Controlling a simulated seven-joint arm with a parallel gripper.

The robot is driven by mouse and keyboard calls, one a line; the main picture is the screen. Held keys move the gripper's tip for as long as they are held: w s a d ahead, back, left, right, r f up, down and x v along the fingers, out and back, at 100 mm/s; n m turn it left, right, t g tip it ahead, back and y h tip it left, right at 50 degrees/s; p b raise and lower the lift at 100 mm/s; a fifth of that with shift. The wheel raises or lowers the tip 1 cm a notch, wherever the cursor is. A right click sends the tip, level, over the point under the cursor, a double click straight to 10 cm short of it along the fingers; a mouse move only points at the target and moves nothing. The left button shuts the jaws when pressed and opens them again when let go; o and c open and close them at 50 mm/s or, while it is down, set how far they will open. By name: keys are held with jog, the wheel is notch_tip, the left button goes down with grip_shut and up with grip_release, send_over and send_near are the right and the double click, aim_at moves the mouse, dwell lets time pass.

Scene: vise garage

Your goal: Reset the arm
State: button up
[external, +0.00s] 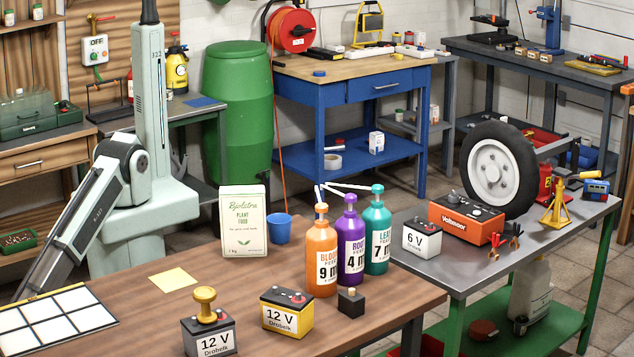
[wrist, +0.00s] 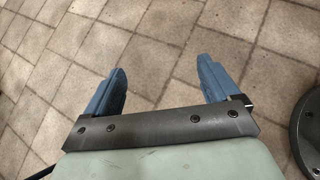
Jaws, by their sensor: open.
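My gripper (wrist: 162,88) shows in the wrist view with its two blue fingers wide apart and nothing between them. Below it is only the tiled floor (wrist: 165,45). In the external view my arm is folded down at the left, beside the wooden table (external: 160,300), and its end is hidden behind the table and the white-panelled board. The gripper itself does not show in that view.
The table holds a plant food bag (external: 243,220), a blue cup (external: 279,229), orange (external: 321,258), purple (external: 350,245) and teal (external: 376,235) bottles, two 12 V batteries (external: 208,335) (external: 287,315), a yellow note (external: 173,281) and a panelled board (external: 52,318). A metal bench (external: 470,265) adjoins on the right.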

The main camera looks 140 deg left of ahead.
jog(key=w+a+f, duration=0.4)
jog(key=w+a, duration=0.2)
jog(key=a, duration=0.6)
jog(key=w+a+f+g, duration=0.1)
jog(key=w+a+f, duration=0.4)
jog(key=a, duration=0.7)
jog(key=w+a+f, duration=0.2)
jog(key=w+a, duration=0.5)
jog(key=a, duration=0.5)
jog(key=s+a+r+m+y, duration=0.1)
jog(key=s+a+m+y, duration=0.1)
jog(key=a, duration=0.8)
jog(key=s+a+r+m+t+y, duration=0.1)
jog(key=s+a, duration=0.4)
jog(key=a, duration=0.6)
jog(key=s+a+r+m+t+y, duration=0.1)
jog(key=s+a+r+m+y, duration=0.1)
jog(key=a, duration=0.8)
jog(key=shift+s+a+r+m+y, duration=0.2)
jog(key=shift+s+r+m+y, duration=0.3)
jog(key=shift+s, duration=0.45)
jog(key=shift+r, duration=0.1)
